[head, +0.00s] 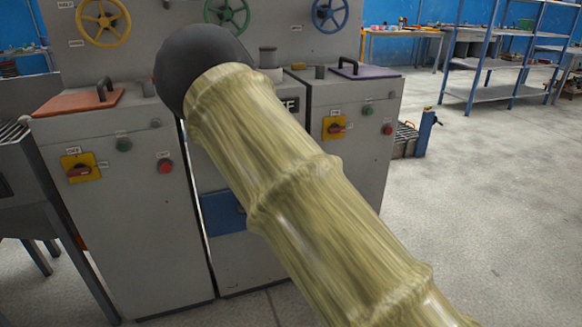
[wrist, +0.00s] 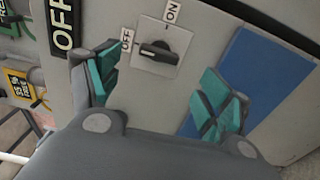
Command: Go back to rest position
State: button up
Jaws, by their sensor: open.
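In the wrist view my gripper (wrist: 158,75) is open, with its two teal-padded fingers apart and nothing between the pads. Beyond the fingertips is a panel with a black rotary switch (wrist: 158,50) on a pale plate, labelled OFF and ON. The switch's bar lies roughly towards the OFF label. I cannot tell how far the fingertips are from the panel, but the switch looks free of them. In the head view my arm, in yellowish sleeve with a dark round joint, crosses the middle and hides my gripper and part of the machine.
Grey cabinets (head: 130,220) with handwheels, coloured lids and buttons stand close ahead. A blue panel (head: 222,212) on the cabinet front also shows in the wrist view (wrist: 262,75). Blue shelving (head: 500,60) stands at the back right. The floor (head: 480,200) at right is clear.

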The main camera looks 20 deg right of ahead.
jog(key=shift+f, duration=0.1)
jog(key=s+d+f+m+g+h, duration=0.1)
jog(key=s+f+m+g, duration=0.15)
jog(key=s+f, duration=0.5)
jog(key=s+d+f+m+g+h, duration=0.15)
jog(key=s+f+m, duration=0.25)
jog(key=f, duration=0.6)
jog(key=s+d+f+m+g, duration=0.1)
jog(key=s+f+m+g, duration=0.2)
jog(key=s+f, duration=0.45)
jog(key=s+a+f+m+g, duration=0.2)
jog(key=s+f+m+g, duration=0.15)
jog(key=s+f, duration=0.65)
jog(key=s+a+f+m+g, duration=0.25)
jog(key=s+f+g, duration=0.2)
jog(key=s, duration=0.85)
jog(key=s+a+f+m+g+y, duration=0.2)
jog(key=s+a+m+g, duration=0.15)
jog(key=s, duration=1.05)
notch_tip(320, 180, up, 24)
jog(key=p, duration=2.4)
jog(key=shift+r+p, duration=0.2)
jog(key=shift+p, duration=0.15)
